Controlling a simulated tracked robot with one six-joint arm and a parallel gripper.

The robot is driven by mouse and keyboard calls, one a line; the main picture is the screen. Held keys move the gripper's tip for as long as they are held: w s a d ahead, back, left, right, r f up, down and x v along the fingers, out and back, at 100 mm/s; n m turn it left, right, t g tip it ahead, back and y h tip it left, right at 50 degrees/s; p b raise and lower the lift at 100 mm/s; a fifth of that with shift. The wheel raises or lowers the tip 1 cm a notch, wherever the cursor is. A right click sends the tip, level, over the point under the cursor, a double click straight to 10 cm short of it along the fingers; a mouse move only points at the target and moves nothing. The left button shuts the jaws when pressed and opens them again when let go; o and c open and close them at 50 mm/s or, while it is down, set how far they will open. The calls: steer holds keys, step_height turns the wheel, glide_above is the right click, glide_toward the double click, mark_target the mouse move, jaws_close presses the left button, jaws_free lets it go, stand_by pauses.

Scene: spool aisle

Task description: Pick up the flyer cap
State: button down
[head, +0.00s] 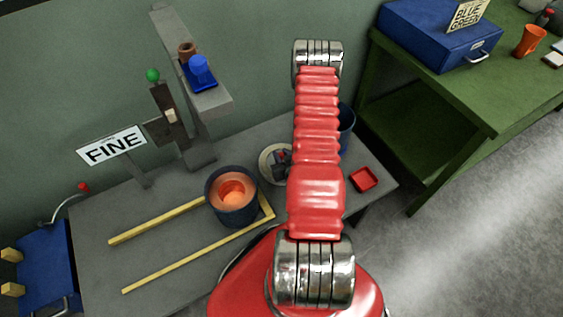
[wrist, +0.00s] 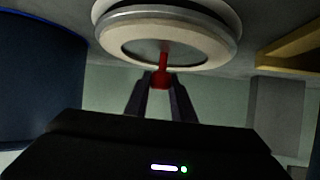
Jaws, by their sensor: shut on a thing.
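The flyer cap (wrist: 162,79) is a small red piece with a narrow red stem, seen in the wrist view. My gripper (wrist: 160,85) is shut on it, with a dark finger on each side. The stem reaches to the dark centre of a round cream and grey spool (wrist: 115,36); I cannot tell whether it still touches it. In the head view the spool (head: 266,173) lies on the grey bench behind my red arm, with my dark gripper (head: 282,160) over it. The cap is not clear in that view.
A dark pot (head: 235,212) with a glowing orange inside stands left of the spool, by yellow strips (head: 190,262). A small red tray (head: 363,180) lies to the right. A blue bin (head: 347,128) is partly hidden behind my arm. A grey post (head: 198,148) stands behind.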

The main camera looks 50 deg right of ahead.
mark_target(281, 154)
steer(key=shift+r, duration=0.15)
steer(key=shift+r, duration=4.85)
steer(key=shift+r, duration=0.1)
